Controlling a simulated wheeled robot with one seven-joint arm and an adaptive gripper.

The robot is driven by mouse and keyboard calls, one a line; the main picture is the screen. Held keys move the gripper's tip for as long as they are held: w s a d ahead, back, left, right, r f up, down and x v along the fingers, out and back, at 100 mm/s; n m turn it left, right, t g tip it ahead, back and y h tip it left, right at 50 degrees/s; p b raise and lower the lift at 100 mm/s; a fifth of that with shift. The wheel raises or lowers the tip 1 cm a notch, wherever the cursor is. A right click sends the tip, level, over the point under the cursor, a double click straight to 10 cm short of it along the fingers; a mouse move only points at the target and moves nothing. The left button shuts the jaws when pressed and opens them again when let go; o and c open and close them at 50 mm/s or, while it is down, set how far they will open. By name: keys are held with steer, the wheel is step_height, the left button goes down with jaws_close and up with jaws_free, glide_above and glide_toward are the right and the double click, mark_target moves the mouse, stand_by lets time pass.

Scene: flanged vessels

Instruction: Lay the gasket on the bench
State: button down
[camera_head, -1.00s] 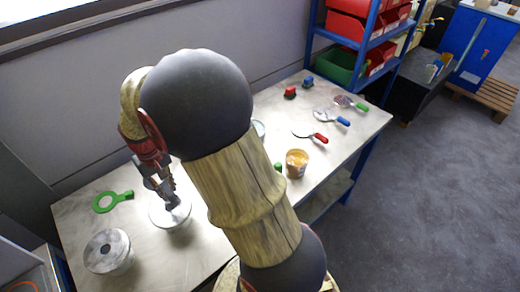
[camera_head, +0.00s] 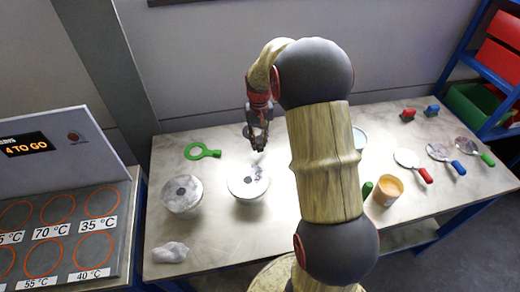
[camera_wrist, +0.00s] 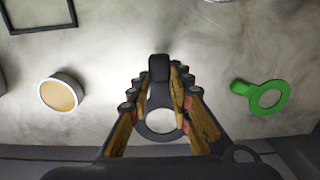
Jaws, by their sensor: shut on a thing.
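My gripper (camera_wrist: 160,85) is shut on a dark grey gasket, a ring (camera_wrist: 160,131) with a tab, and holds it above the bench. In the head view my gripper (camera_head: 258,143) is just behind and above a round flanged vessel (camera_head: 240,190); the held gasket is hard to make out there. A second flanged vessel (camera_head: 182,195) stands to its left. A green ring with a tab (camera_head: 204,151) lies flat on the pale bench (camera_head: 222,228) behind the vessels; it also shows at the right of the wrist view (camera_wrist: 268,97).
An orange-filled cup (camera_head: 388,190) and several round-bladed tools (camera_head: 410,161) are to the right. A pale lump (camera_head: 170,252) lies at the front left. A panel with marked temperature circles (camera_head: 55,235) stands left of the bench. Bare bench lies around the green ring.

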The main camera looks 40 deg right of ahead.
mark_target(259, 140)
steer(key=f, duration=0.1)
steer(key=w+d+f, duration=0.1)
steer(key=w+d+f+b, duration=0.1)
steer(key=f, duration=0.1)
steer(key=shift+w, duration=0.2)
steer(key=shift+w+d+f+b, duration=0.1)
steer(key=shift+f+b, duration=0.1)
steer(key=shift+f, duration=0.65)
steer(key=shift+w+d+f+b, duration=0.1)
steer(key=shift+f+b, duration=0.05)
steer(key=shift+f, duration=0.7)
steer(key=shift+a+f, duration=0.1)
steer(key=shift+f, duration=0.1)
steer(key=c, duration=1.6)
jaws_free()
